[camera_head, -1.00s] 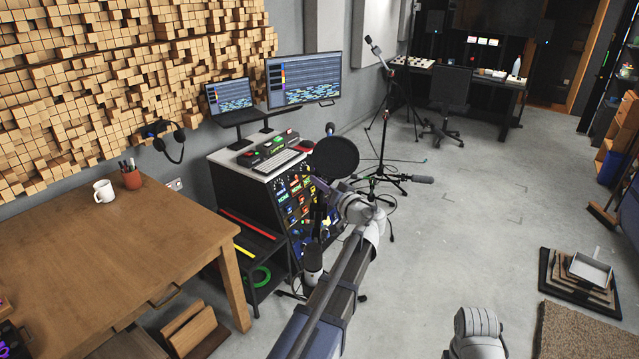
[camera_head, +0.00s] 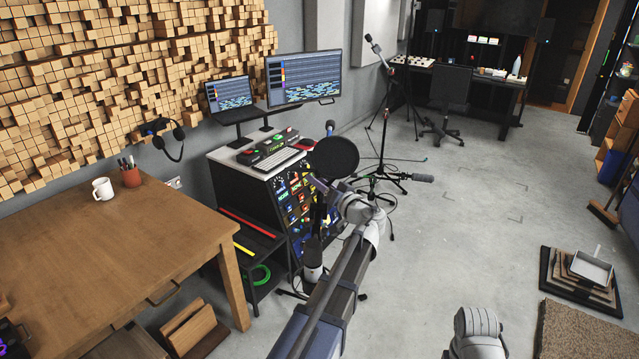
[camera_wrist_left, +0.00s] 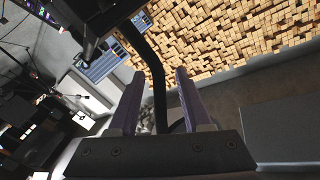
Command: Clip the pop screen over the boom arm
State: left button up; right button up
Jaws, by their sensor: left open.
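The pop screen (camera_head: 335,157), a round black disc, shows in the head view just above and beyond my left gripper (camera_head: 318,188). The gripper's purple-grey fingers are open, beside a dark upright piece. In the left wrist view, the open left gripper (camera_wrist_left: 157,72) has a curved black bar (camera_wrist_left: 157,85) passing between its fingers. I cannot tell whether this bar belongs to the pop screen or the boom arm, or whether it is touched. The boom arm is not clear, being partly hidden by my left arm.
A wooden table (camera_head: 110,245) with a mug (camera_head: 103,189) and pen cup (camera_head: 131,175) stands left. A rack desk (camera_head: 275,170) with screens stands behind the gripper. Microphones (camera_head: 313,262) (camera_head: 422,179) and a tripod stand (camera_head: 380,140) are nearby.

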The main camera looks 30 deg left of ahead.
pick_arm(q)
jog(key=v, duration=0.7)
jog(key=shift+s+d, duration=0.15)
jog(key=shift+d, duration=0.2)
dwell(0.4)
jog(key=s+d+f+m+g+h, duration=0.2)
jog(key=s+d+f+h, duration=0.3)
jog(key=d, duration=0.5)
jog(key=s+d+f+m+g+h, duration=0.3)
jog(key=s+d+f+m+h, duration=0.2)
jog(key=s+d+f, duration=0.4)
jog(key=s+d+f+m+g+h, duration=0.2)
jog(key=s+d+f+h, duration=0.3)
jog(key=s+d+f, duration=0.3)
jog(key=s+d+m, duration=0.1)
jog(key=s+d, duration=0.1)
jog(key=d, duration=0.1)
jog(key=shift+m+g, duration=0.3)
jog(key=shift+m, duration=0.1)
